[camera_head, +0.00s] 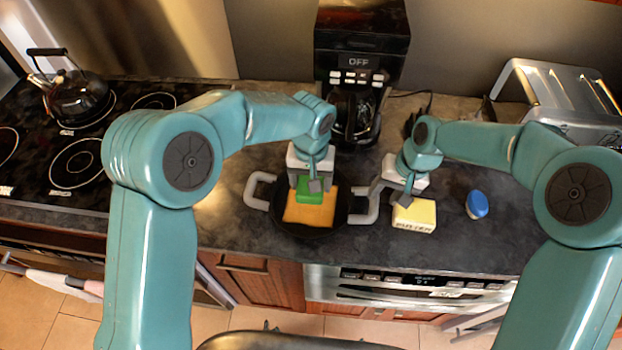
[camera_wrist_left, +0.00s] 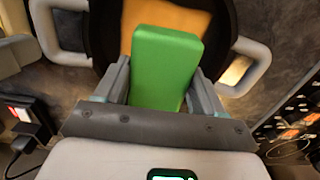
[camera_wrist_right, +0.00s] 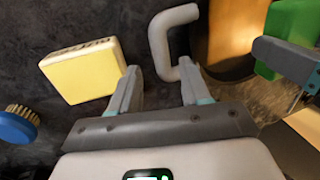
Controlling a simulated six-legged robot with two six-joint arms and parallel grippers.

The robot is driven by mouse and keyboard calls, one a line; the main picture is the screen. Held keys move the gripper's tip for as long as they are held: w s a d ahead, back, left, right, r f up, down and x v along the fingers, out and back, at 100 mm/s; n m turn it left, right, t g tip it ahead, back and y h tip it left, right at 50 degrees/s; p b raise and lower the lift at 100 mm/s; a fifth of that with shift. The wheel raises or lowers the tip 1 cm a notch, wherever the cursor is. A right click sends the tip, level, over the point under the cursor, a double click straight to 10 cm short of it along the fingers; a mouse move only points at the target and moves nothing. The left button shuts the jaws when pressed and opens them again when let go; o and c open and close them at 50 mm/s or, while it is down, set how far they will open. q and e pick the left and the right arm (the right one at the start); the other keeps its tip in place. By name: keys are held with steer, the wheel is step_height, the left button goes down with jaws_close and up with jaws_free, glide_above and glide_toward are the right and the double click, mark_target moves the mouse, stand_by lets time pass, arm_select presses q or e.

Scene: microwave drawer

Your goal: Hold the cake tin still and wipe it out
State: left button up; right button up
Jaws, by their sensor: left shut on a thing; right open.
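The cake tin (camera_head: 276,212) is a dark round pan with grey loop handles on its left and right, standing on the dark counter. A flat orange patch (camera_head: 310,214) covers much of its inside. My left gripper (camera_head: 309,184) is shut on a green sponge-like block (camera_wrist_left: 165,70), held over the orange patch; I cannot tell whether they touch. My right gripper (camera_wrist_right: 160,88) is open and empty beside the tin's right handle (camera_wrist_right: 168,40). That handle lies just ahead of its right finger in the right wrist view. The tin's rim is partly hidden by my left gripper.
A pale yellow block marked butter (camera_head: 414,216) lies close to my right gripper. A blue-backed brush (camera_head: 477,204) lies farther right. A coffee maker (camera_head: 362,60) stands behind the tin, a toaster (camera_head: 560,100) at back right, a kettle (camera_head: 75,95) on the stove at left.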

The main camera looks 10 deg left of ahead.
mark_target(377, 203)
steer(key=x, duration=0.4)
steer(key=shift+s+a+f, duration=0.1)
steer(key=shift+s+f, duration=0.05)
steer(key=shift+f, duration=0.15)
steer(key=shift+a+f, duration=0.1)
steer(key=shift+f, duration=0.45)
steer(key=shift+r, duration=0.1)
steer(key=shift+c, duration=1.2)
jaws_close()
steer(key=o, duration=0.5)
jaws_free()
